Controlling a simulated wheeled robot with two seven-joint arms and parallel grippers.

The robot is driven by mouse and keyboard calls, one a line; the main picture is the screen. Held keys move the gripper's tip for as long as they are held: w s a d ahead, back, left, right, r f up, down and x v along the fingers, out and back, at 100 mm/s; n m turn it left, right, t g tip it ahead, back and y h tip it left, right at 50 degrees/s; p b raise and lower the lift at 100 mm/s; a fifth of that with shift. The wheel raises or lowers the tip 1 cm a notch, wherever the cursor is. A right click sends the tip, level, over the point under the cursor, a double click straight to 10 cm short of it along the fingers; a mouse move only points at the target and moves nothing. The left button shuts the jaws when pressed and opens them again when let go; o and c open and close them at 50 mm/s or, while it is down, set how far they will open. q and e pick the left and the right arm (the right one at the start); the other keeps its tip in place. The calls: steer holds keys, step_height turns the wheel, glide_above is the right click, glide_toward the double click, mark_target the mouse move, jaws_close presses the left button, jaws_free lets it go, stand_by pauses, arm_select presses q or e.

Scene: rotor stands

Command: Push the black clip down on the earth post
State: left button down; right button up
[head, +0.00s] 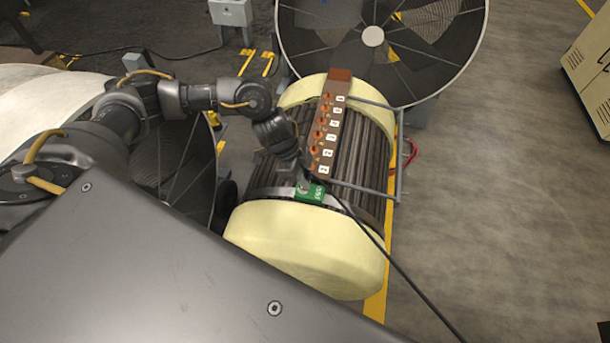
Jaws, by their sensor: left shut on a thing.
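My left gripper (301,178) reaches down to the near end of the rotor, just above the green earth plate (312,194). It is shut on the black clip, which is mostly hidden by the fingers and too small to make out. A black cable (385,248) runs from beside the fingers down to the lower right. The earth post is at the green plate, with a small pale metal part (302,188) showing by the fingertips. I cannot tell whether the clip touches the post. My right gripper is not in view.
A brown terminal board (333,125) with numbered white labels and copper-coloured studs lies along the rotor, right beside the gripper. A grey tube frame (400,155) and red cable (411,152) are to its right. A large fan disc (372,37) stands behind.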

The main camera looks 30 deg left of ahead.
arm_select(q)
steer(key=shift+f, duration=0.25)
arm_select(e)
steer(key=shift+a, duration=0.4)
arm_select(q)
steer(key=shift+f, duration=0.25)
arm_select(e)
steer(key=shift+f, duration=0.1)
arm_select(q)
steer(key=c, duration=1.3)
jaws_free()
steer(key=shift+d, duration=0.1)
steer(key=shift+o, duration=1)
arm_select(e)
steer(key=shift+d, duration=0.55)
arm_select(q)
steer(key=v, duration=1)
steer(key=shift+a+r, duration=0.25)
steer(key=shift+r, duration=0.1)
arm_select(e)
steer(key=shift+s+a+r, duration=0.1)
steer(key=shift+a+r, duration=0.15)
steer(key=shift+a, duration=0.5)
